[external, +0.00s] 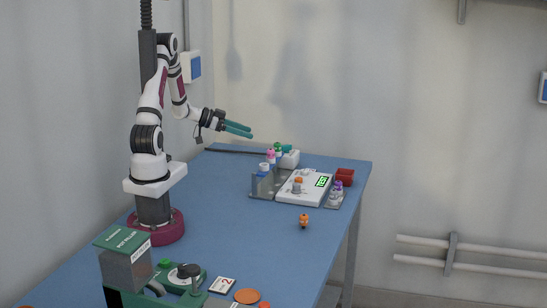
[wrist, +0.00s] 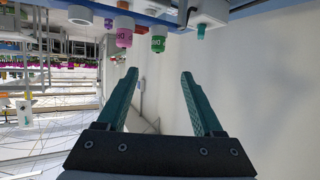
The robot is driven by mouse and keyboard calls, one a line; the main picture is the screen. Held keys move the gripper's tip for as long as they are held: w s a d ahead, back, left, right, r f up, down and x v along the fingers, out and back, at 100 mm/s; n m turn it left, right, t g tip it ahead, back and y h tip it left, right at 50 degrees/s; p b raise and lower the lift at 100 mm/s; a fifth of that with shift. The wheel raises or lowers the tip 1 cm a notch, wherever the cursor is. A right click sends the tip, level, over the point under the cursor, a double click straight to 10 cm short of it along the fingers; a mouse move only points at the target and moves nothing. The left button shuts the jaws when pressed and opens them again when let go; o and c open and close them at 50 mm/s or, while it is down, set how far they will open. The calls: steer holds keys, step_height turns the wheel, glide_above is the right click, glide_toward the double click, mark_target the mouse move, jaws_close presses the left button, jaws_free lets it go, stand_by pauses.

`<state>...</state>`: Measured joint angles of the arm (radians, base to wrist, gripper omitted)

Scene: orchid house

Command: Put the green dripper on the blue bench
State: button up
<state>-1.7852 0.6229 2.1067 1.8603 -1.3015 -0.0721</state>
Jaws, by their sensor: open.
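In the wrist view the green dripper (wrist: 158,38) shows near the top, beyond the gap between my fingers. My gripper (external: 251,131) is open and empty, in the air above and left of the rack. Its two teal fingers also show in the wrist view (wrist: 158,75), apart from the dripper. The dripper's lower part is hidden in the external view.
A white scale (external: 300,196) carries an orange-topped dripper. A red container (external: 345,176) and purple-capped drippers (external: 337,188) are right. An orange item (external: 303,220) lies nearer; the middle bench is clear.

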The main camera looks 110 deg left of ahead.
steer(key=s+a+g+y, duration=0.2)
steer(key=s+a+g, duration=0.15)
steer(key=a, duration=0.45)
steer(key=s+a+g+y, duration=0.2)
steer(key=s+a+g, duration=0.15)
steer(key=a, duration=0.55)
step_height(320, 180, up, 11)
steer(key=m+g+h, duration=0.3)
steer(key=g+h, duration=0.2)
steer(key=h, duration=0.5)
glide_above(277, 149)
steer(key=s+a, duration=0.2)
steer(key=shift+m, duration=0.3)
steer(key=f, duration=0.5)
steer(key=w+f, duration=0.1)
steer(key=f, duration=0.9)
steer(key=shift+w+d+f, duration=0.15)
steer(key=shift+w+d, duration=0.1)
steer(key=shift+d, duration=0.15)
jaws_close()
